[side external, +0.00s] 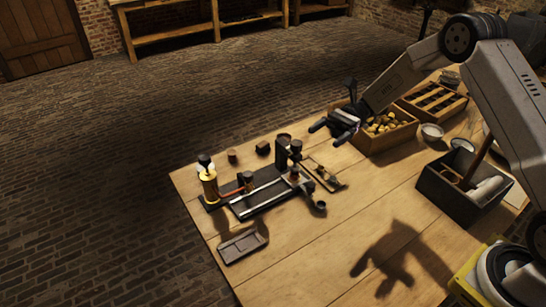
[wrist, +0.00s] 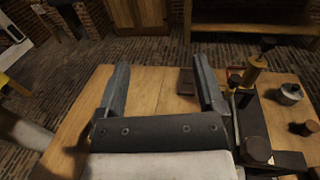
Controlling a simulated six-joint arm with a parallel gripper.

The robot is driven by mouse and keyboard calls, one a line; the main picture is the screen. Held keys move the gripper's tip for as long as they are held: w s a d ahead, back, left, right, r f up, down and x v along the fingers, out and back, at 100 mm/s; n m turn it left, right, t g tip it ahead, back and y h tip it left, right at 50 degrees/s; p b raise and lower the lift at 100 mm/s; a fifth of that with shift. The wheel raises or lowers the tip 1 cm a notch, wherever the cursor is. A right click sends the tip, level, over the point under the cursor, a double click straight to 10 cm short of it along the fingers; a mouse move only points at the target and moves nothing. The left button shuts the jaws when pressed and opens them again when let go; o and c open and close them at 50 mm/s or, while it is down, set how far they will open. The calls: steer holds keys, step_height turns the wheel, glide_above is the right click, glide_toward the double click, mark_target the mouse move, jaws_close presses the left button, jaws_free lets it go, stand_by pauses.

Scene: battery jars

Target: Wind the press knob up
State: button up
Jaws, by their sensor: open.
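The press stands on a long black base with a pale rail (side external: 262,196) on the wooden table. A dark upright (side external: 282,153) rises at its right end, with a round brown knob (side external: 296,146) at its top; I cannot tell for sure that this is the press knob. In the wrist view a round dark knob (wrist: 258,149) shows at lower right, outside my fingers. A brass cylinder with a black top (side external: 208,182) stands at the base's left end. My gripper (side external: 331,132) is open and empty, above and to the right of the press, apart from it.
A wooden box of brass pieces (side external: 384,135) stands behind my gripper at right. A dark bin (side external: 465,187) is further right. A small tray (side external: 242,246) lies in front of the press, and small pots (side external: 232,156) stand behind it. The table's front middle is clear.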

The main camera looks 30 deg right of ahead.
steer(key=shift+s+r, duration=0.25)
steer(key=shift+s, duration=0.25)
steer(key=shift+s+r, duration=0.2)
steer(key=shift+s, duration=0.25)
steer(key=shift+f, duration=0.1)
steer(key=n+t+h, duration=0.3)
steer(key=n+h, duration=0.1)
steer(key=h, duration=1.3)
glide_above(298, 144)
step_height(298, 144, down, 4)
steer(key=shift+f, duration=0.1)
steer(key=shift+w+r+n+h, duration=0.2)
steer(key=shift+w+n+h, duration=0.1)
steer(key=shift+w, duration=0.1)
